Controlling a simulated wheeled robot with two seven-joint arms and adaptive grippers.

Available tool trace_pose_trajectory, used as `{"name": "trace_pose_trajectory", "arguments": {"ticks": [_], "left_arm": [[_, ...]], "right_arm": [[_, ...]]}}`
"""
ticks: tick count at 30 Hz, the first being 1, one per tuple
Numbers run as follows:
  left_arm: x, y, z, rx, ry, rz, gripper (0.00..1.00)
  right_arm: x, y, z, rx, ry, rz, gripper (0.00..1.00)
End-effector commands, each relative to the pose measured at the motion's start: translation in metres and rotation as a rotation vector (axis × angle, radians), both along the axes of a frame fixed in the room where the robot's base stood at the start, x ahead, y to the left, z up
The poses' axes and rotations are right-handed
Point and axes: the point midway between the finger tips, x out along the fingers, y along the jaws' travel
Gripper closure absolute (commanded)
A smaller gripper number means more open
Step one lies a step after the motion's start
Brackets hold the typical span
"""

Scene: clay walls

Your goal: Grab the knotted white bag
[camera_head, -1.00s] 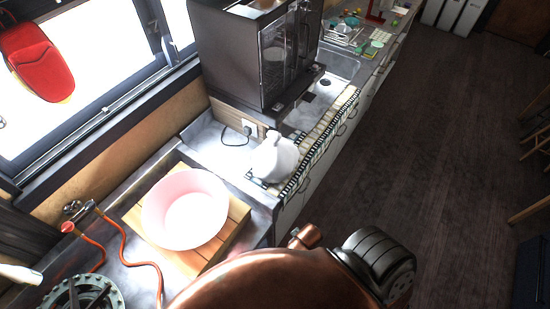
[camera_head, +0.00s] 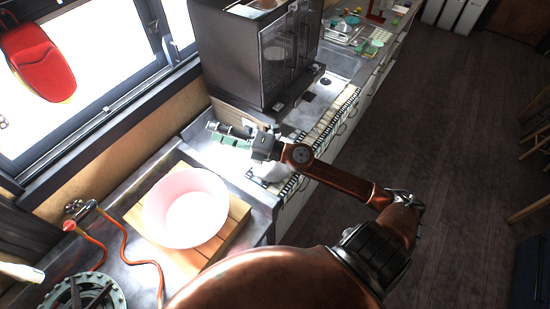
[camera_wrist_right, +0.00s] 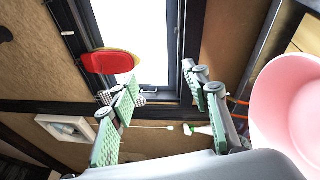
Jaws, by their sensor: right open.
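The white bag (camera_head: 268,172) sits on the counter beside the black cabinet-like appliance, near the striped edge. My right forearm and wrist cross in front of it, so its upper part and knot are hidden in the head view. My right gripper (camera_head: 228,134) is open and empty, beyond the bag on the wall side of the counter. Its spread green-padded fingers (camera_wrist_right: 165,98) show in the right wrist view with nothing between them. I cannot make out the bag in that view.
A pink bowl (camera_head: 160,219) stands on a wooden board (camera_head: 237,214) to the left of the bag. The dark appliance (camera_head: 240,60) rises close behind my right gripper. An orange hose (camera_head: 128,252) and a burner (camera_head: 85,294) are at lower left. The floor (camera_head: 455,140) is open to the right.

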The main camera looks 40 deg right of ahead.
Motion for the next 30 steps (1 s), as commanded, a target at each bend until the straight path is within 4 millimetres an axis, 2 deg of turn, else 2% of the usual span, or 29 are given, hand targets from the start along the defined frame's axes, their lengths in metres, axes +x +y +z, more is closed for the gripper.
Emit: {"name": "trace_pose_trajectory", "arguments": {"ticks": [2, 3, 5, 6, 8, 10, 12, 15, 18, 21, 30], "left_arm": [[0.0, 0.0, 0.0, 0.0, 0.0, 0.0, 1.0], [0.0, 0.0, 0.0, 0.0, 0.0, 0.0, 1.0], [0.0, 0.0, 0.0, 0.0, 0.0, 0.0, 1.0], [0.0, 0.0, 0.0, 0.0, 0.0, 0.0, 1.0], [0.0, 0.0, 0.0, 0.0, 0.0, 0.0, 1.0], [0.0, -0.001, 0.0, -0.001, -0.001, -0.001, 1.0], [0.0, -0.001, 0.0, -0.001, -0.001, -0.001, 1.0], [0.001, -0.002, 0.0, -0.002, -0.001, 0.0, 1.0], [0.001, -0.002, 0.0, -0.002, -0.001, -0.001, 1.0], [0.001, -0.002, 0.001, -0.002, -0.001, -0.001, 1.0], [0.002, -0.002, 0.007, -0.002, -0.002, -0.001, 1.0]], "right_arm": [[-0.002, 0.018, -0.022, -0.253, 0.0, 0.137, 0.57], [-0.004, 0.02, -0.038, -0.383, 0.015, 0.199, 0.57], [-0.006, 0.011, -0.066, -0.579, 0.056, 0.277, 0.57], [-0.007, -0.003, -0.083, -0.706, 0.096, 0.316, 0.57], [-0.008, -0.033, -0.107, -0.887, 0.167, 0.359, 0.57], [-0.009, -0.076, -0.125, -1.069, 0.263, 0.38, 0.57], [-0.011, -0.12, -0.133, -1.215, 0.359, 0.382, 0.57], [-0.015, -0.172, -0.134, -1.36, 0.478, 0.365, 0.57], [-0.019, -0.205, -0.13, -1.438, 0.557, 0.348, 0.57], [-0.02, -0.218, -0.132, -1.467, 0.591, 0.339, 0.57], [-0.011, -0.219, -0.161, -1.467, 0.597, 0.341, 0.57]]}}
